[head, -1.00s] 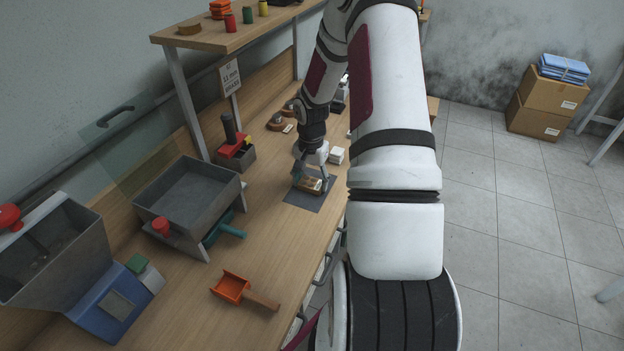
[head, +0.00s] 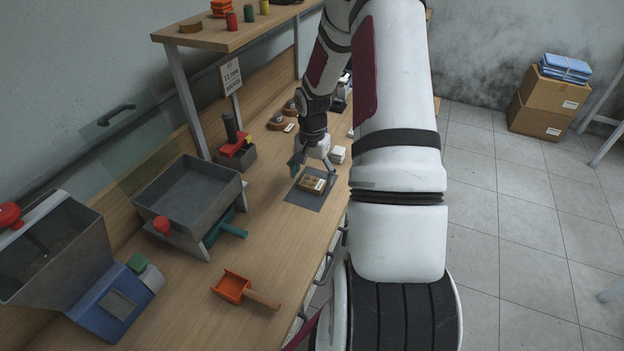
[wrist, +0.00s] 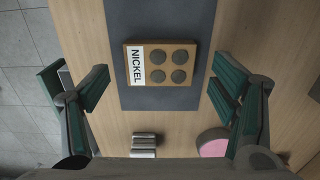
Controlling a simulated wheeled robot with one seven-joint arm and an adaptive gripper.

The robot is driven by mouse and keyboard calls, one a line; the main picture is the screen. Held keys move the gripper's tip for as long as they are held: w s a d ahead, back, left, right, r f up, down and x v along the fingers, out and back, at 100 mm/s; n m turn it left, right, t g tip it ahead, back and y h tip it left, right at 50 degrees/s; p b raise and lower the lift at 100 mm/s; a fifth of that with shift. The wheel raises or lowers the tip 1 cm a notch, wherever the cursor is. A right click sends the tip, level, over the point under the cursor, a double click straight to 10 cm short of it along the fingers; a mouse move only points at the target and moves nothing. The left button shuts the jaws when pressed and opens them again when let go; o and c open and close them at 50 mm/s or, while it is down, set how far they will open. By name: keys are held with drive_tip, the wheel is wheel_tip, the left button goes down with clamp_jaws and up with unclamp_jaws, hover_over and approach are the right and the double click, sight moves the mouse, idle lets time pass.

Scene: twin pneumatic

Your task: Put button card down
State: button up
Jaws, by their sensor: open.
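The button card (head: 313,184) is a small tan block lying on a dark grey mat (head: 297,198) on the wooden bench. In the wrist view the card (wrist: 178,64) shows several round grey buttons and a white strip reading NICKEL. It lies flat on the mat (wrist: 160,17), between the fingers in the picture and touching neither. My gripper (head: 313,172) is open and empty above the card. Its green-padded fingers (wrist: 158,95) are spread wide on either side in the wrist view.
A small white stack (head: 338,154) stands just behind the mat. A red and grey press (head: 237,150) and a grey tray (head: 188,190) are to the left. An orange scoop (head: 232,286) lies at the front. The bench between scoop and mat is clear.

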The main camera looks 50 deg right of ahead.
sight(312, 182)
drive_tip(key=a+r+n+h, duration=0.15)
drive_tip(key=a+r, duration=0.25)
drive_tip(key=r, duration=0.6)
drive_tip(key=a+r+n, duration=0.2)
drive_tip(key=a+r, duration=0.2)
drive_tip(key=r, duration=0.6)
drive_tip(key=s+a+r+n+t, duration=0.1)
drive_tip(key=s+a+r+n, duration=0.2)
drive_tip(key=a, duration=0.4)
drive_tip(key=s+a+r+n+t+y, duration=0.1)
drive_tip(key=s+a+r+n+t, duration=0.1)
drive_tip(key=s+a+r+n, duration=0.2)
drive_tip(key=s+a+r+n+t, duration=0.2)
drive_tip(key=s+a+r, duration=0.4)
drive_tip(key=s+a, duration=0.3)
drive_tip(key=shift+a+r+n+b, duration=0.4)
drive_tip(key=shift+a+n, duration=0.45)
drive_tip(key=shift+y, duration=0.25)
